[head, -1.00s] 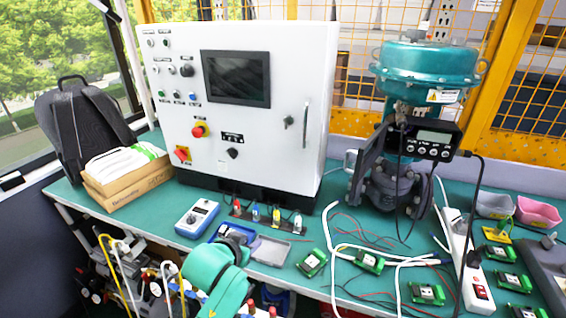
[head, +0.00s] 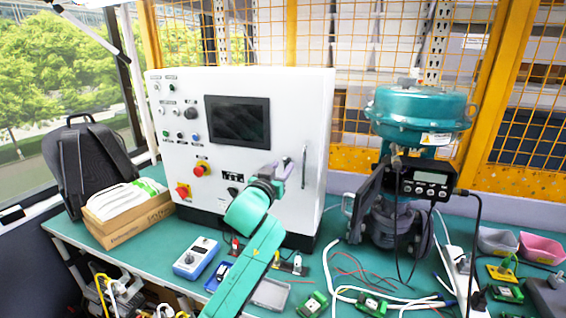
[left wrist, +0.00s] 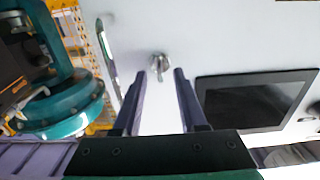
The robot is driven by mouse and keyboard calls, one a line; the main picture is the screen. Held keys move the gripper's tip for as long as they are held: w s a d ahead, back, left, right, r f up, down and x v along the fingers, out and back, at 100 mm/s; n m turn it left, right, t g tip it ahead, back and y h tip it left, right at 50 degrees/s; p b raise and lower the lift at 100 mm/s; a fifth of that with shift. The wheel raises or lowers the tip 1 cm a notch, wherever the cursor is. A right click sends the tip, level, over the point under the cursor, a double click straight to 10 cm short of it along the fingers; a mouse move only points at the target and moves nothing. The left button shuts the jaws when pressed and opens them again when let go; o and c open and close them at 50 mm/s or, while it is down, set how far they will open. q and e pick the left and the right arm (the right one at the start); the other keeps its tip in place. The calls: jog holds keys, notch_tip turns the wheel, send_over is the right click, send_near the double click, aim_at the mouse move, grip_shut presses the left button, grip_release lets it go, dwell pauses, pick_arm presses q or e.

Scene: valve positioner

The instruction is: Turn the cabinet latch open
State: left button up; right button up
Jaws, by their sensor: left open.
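The white control cabinet (head: 310,130) stands on the green bench. Its small metal latch (left wrist: 159,66) shows on the white door in the left wrist view, with its lever pointing along the line of my fingers. My left gripper (head: 283,172) is in front of the door and hides the latch in the head view. In the left wrist view my left gripper (left wrist: 160,73) is open, with one purple finger toward each side of the latch. The fingers look empty; I cannot tell whether they touch it. My right gripper is not in view.
A door handle (left wrist: 108,45) is left of the latch in the wrist view, and a dark screen (left wrist: 258,100) is to the right. A teal valve actuator (head: 418,112) stands right of the cabinet. A blue meter (head: 197,258), cables and green boards lie on the bench.

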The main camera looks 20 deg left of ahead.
pick_arm(q)
jog(key=shift+w+d, duration=0.1)
jog(key=shift+w, duration=0.65)
grip_shut()
